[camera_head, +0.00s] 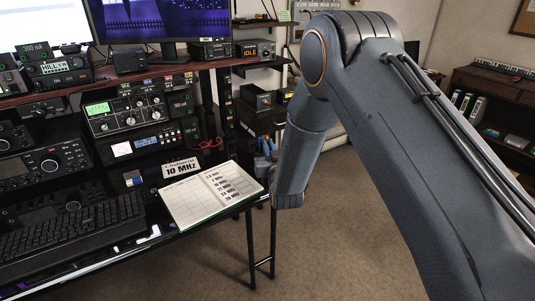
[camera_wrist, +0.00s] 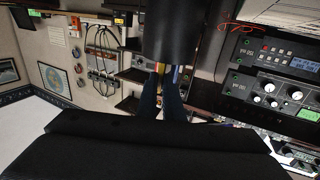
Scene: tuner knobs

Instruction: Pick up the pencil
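My gripper (camera_wrist: 161,80) shows in the wrist view as two dark blue fingers reaching up toward the middle. A narrow gap shows between the fingers, and I see nothing clearly held there. A dark cylinder (camera_wrist: 168,35) hangs into the wrist view from the top, just beyond the fingertips. A thin yellow item (camera_wrist: 175,73), possibly the pencil, shows beside the right fingertip below the cylinder; I cannot tell whether they touch. In the head view, my gripper is largely hidden behind my wrist. I cannot pick out the pencil there.
An open notebook (camera_head: 211,194) lies at the desk's right corner, beside a 10 MHz sign (camera_head: 181,168). A keyboard (camera_head: 72,232) and radio units (camera_head: 126,107) fill the left. Bare carpet (camera_head: 340,235) lies right of the desk. Dark shelves (camera_head: 490,110) stand at far right.

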